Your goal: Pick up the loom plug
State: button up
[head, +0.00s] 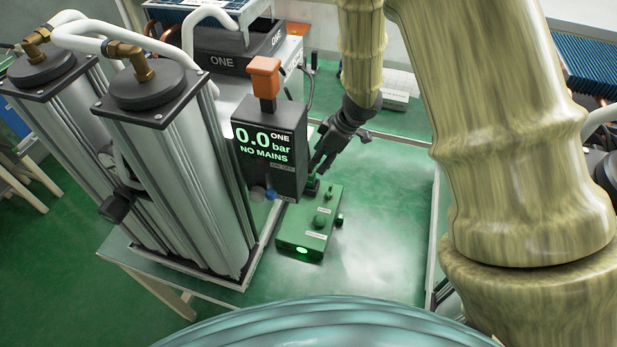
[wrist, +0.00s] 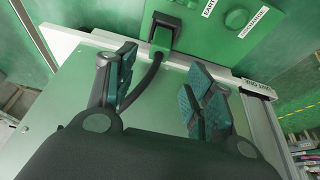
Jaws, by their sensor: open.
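The loom plug (wrist: 164,34) is a small black and green block with a dark cable. In the wrist view it sits at the edge of the green box (wrist: 225,20), ahead of my gripper (wrist: 162,78). My gripper is open, and its fingers are spread on either side below the plug, not touching it. The cable bends down from the plug towards the left finger. In the head view my gripper (head: 320,160) points down just behind the green box (head: 308,228). There the plug is small and partly hidden by the gripper.
A dark display unit (head: 270,145) with an orange top stands left of my gripper, reading 0.0 bar, NO MAINS. Tall metal columns (head: 185,180) stand further left. The green bench top (head: 385,215) right of the box is clear.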

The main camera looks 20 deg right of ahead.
aim_at(310, 172)
jog(key=shift+p+x, duration=0.75)
jog(key=shift+x, duration=3.8)
jog(key=shift+w, duration=0.1)
jog(key=shift+r, duration=0.1)
jog(key=c, duration=1.1)
